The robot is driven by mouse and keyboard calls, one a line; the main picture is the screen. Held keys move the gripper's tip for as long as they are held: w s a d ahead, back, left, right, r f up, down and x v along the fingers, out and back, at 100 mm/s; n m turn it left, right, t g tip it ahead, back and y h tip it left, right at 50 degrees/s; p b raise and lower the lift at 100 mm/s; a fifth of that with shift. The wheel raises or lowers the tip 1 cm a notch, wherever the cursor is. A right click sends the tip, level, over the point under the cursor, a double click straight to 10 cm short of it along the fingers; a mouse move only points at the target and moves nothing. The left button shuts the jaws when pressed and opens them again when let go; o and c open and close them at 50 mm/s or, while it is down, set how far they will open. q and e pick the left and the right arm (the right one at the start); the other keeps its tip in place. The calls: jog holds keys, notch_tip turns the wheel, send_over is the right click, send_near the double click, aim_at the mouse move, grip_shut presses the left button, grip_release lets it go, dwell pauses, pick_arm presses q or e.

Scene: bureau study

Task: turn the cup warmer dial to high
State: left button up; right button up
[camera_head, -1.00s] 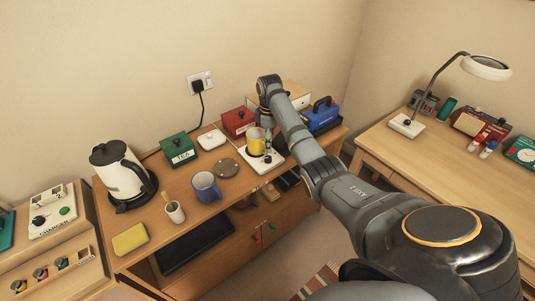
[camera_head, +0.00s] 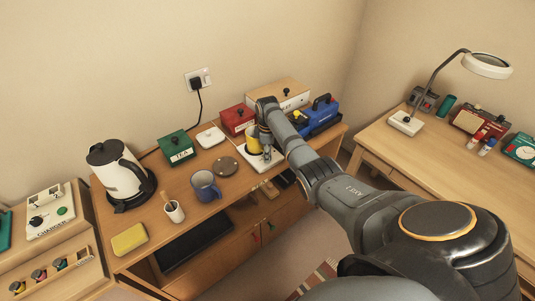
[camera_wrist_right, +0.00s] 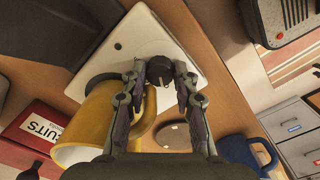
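The cup warmer (camera_wrist_right: 118,50) is a white plate on the wooden cabinet, also seen in the head view (camera_head: 246,163). Its round black dial (camera_wrist_right: 161,73) has a pale mark. The yellow mug (camera_wrist_right: 80,128) stands on the warmer's dark hot plate, left of the dial in the wrist view. My right gripper (camera_wrist_right: 160,68) reaches down over the warmer, its two fingers apart with the dial between their tips. I cannot tell whether the tips touch the dial. The arm partly hides the warmer and mug in the head view. My left gripper is out of view.
A red box (camera_head: 234,121) and a blue toolbox (camera_head: 322,122) stand close behind and right of the warmer. A round coaster (camera_head: 226,167) and a blue mug (camera_head: 205,185) lie to its left, with a kettle (camera_head: 118,178) further left.

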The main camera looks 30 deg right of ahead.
grip_shut()
jog(key=shift+r+m+p, duration=0.15)
jog(key=shift+m+p, duration=0.9)
jog(key=shift+m, duration=0.35)
jog(key=m+p, duration=0.2)
jog(key=m, duration=0.2)
jog(key=shift+a, duration=0.1)
jog(key=m+p, duration=0.1)
jog(key=m, duration=0.5)
pick_arm(q)
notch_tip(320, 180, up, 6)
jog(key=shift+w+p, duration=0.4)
jog(key=shift+p, duration=0.05)
pick_arm(e)
jog(key=m, duration=0.5)
